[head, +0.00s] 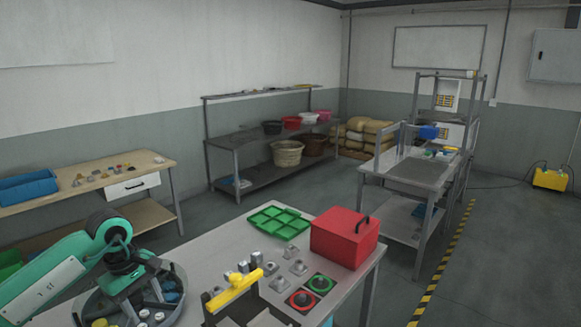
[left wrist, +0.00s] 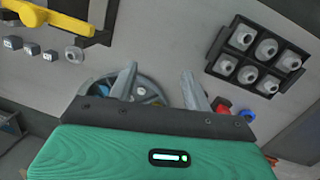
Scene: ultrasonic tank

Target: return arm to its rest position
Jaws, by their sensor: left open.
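My left arm, green with dark joints, comes in from the left in the head view. Its gripper (head: 142,284) is over a round grey container (head: 88,305) at the table's front left. In the left wrist view, the two grey fingers of the left gripper (left wrist: 158,74) are spread apart with nothing held between them. The round container (left wrist: 148,88) shows behind the fingers, partly hidden by them. It has small parts in it, some of them blue. My right gripper is in neither view.
The table (head: 210,255) also bears a green compartment tray (head: 278,222), a red box (head: 345,237) with a dark handle, a yellow-topped fixture (head: 232,290) and several small metal parts. A black tray (left wrist: 236,69) of round parts shows in the left wrist view. Floor lies clear behind the table.

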